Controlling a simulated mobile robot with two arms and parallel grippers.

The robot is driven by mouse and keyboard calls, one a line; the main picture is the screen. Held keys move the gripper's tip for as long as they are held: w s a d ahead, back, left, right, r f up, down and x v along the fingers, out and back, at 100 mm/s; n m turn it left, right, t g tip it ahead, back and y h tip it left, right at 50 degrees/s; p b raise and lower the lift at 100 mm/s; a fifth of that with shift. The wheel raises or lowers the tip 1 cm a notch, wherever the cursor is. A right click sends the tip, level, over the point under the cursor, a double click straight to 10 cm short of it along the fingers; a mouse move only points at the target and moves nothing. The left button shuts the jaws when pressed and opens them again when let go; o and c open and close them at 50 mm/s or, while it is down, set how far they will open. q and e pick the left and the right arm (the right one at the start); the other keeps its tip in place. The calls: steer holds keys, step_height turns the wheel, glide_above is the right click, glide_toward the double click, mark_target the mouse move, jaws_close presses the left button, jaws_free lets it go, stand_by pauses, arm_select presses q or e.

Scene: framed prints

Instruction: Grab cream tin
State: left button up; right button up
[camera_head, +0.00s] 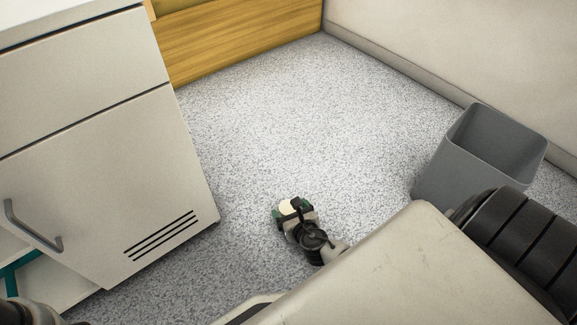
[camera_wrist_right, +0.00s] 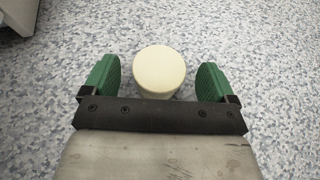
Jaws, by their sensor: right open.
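The cream tin (camera_wrist_right: 159,70) is a small pale cream cylinder standing on the speckled floor. In the right wrist view it sits between the two green fingers of my right gripper (camera_wrist_right: 161,80), with a gap on each side. The gripper is open and touches neither side of the tin. In the head view the tin (camera_head: 288,207) shows as a pale round top at my right gripper (camera_head: 289,209), partly hidden by it. My left gripper cannot be made out in the head view.
A grey bin (camera_head: 469,160) stands on the floor at the right, near the wall. A white cabinet (camera_head: 100,150) with a handle stands at the left. A wooden panel (camera_head: 240,38) is at the back. The floor (camera_head: 290,110) beyond the tin is clear.

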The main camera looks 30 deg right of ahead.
steer(key=shift+w+f, duration=0.15)
steer(key=shift+w, duration=0.1)
steer(key=shift+c, duration=0.6)
steer(key=c, duration=1)
